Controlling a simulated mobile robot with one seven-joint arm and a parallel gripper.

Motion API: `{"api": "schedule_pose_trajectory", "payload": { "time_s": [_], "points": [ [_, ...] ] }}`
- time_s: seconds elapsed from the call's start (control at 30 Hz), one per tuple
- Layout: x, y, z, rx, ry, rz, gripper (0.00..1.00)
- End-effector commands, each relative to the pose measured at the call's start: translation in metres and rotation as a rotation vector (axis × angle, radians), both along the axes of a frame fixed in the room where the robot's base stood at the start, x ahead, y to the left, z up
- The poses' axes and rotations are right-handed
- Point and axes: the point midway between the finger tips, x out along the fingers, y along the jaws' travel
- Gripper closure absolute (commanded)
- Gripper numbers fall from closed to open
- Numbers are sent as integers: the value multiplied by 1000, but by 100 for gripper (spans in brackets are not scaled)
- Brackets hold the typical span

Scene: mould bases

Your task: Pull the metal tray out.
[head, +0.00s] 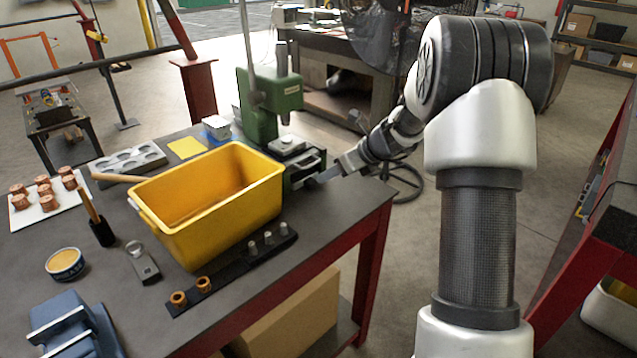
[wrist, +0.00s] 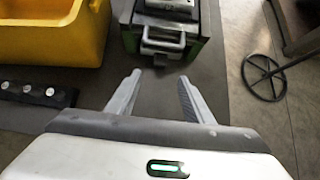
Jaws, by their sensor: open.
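The metal tray (wrist: 162,41) sits in the base of the green press (head: 262,105), with its bar handle facing my gripper in the wrist view. In the head view the tray's front (head: 305,165) shows at the foot of the press, beside the yellow bin. My gripper (wrist: 160,77) is open and empty, its two fingers pointing at the handle. The handle lies just beyond the fingertips, between their lines, and looks apart from them. In the head view my gripper (head: 324,177) is low over the bench's right side, close to the tray front.
The yellow bin (head: 218,215) stands left of the press. A black strip (head: 232,272) with copper rings and grey pegs lies before it. A grey mould plate (head: 130,162) lies at the back left. The bench top (head: 330,205) is clear in front of the tray.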

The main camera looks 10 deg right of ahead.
Motion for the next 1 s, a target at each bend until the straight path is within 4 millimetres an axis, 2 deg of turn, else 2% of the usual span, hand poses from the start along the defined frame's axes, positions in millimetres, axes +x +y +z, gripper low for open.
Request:
{"api": "schedule_pose_trajectory", "payload": {
  "time_s": [0.03,0.2,0.47,0.63,0.93,0.97,1.0],
  "points": [
    [6,5,-10,2,2,3,53],
    [26,19,-33,2,2,3,53],
    [49,34,-60,1,1,1,53],
    [55,37,-67,1,0,-1,53],
    [56,38,-67,1,0,-1,53],
    [56,38,-67,1,0,-1,55],
    [56,38,-67,1,0,-1,62]
  ]
}}
